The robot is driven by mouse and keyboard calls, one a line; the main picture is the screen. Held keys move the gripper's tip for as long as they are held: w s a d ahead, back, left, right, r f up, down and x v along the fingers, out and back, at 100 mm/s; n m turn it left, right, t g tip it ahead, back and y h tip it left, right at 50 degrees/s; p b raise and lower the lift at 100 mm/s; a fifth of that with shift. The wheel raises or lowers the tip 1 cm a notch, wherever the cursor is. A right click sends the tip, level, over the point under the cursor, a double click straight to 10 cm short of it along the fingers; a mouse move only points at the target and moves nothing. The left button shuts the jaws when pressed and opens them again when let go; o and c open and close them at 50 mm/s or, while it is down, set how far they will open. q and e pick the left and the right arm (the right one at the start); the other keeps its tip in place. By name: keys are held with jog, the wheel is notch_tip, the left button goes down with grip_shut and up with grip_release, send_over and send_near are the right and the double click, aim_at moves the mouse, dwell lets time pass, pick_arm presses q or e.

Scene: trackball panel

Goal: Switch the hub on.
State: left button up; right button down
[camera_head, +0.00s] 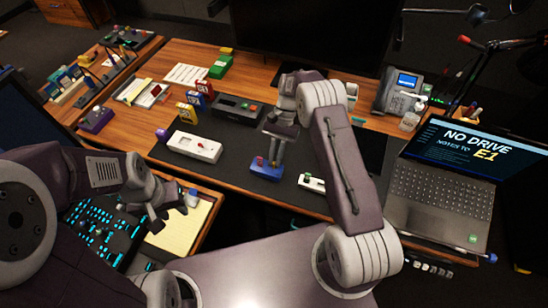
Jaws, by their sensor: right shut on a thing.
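My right gripper (275,160) points down at a small blue box (266,171) near the front of the dark desk mat. Its fingers are closed on a small part on top of that box, which they hide. A red knob (259,160) shows on the box just left of the fingers. My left gripper (169,212) is over the lower left, apart from the desk devices, with its fingers apart and empty. No readable label shows which device is the hub.
A white box with a red control (195,146), a black box with buttons (238,107) and a white box with a green button (312,183) surround the blue box. A laptop (440,190) stands right, a phone (401,92) behind it. A notepad (184,228) lies lower left.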

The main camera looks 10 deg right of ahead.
jog(key=shift+w+d+f+g+y+b, duration=0.2)
jog(key=shift+f+g+y+b, duration=0.35)
jog(key=shift+b, duration=0.5)
jog(key=shift+w+r+g+b, duration=0.1)
jog(key=shift+r+g+b, duration=0.2)
jog(key=shift+b, duration=0.25)
jog(key=c, duration=1.4)
grip_release()
jog(key=shift+r, duration=0.1)
jog(key=r, duration=0.4)
jog(key=shift+s+d+r, duration=0.25)
jog(key=shift+s+r, duration=0.05)
jog(key=s+d+r, duration=0.6)
jog(key=s+d, duration=0.1)
jog(key=s, duration=0.1)
jog(key=shift+d+r, duration=0.15)
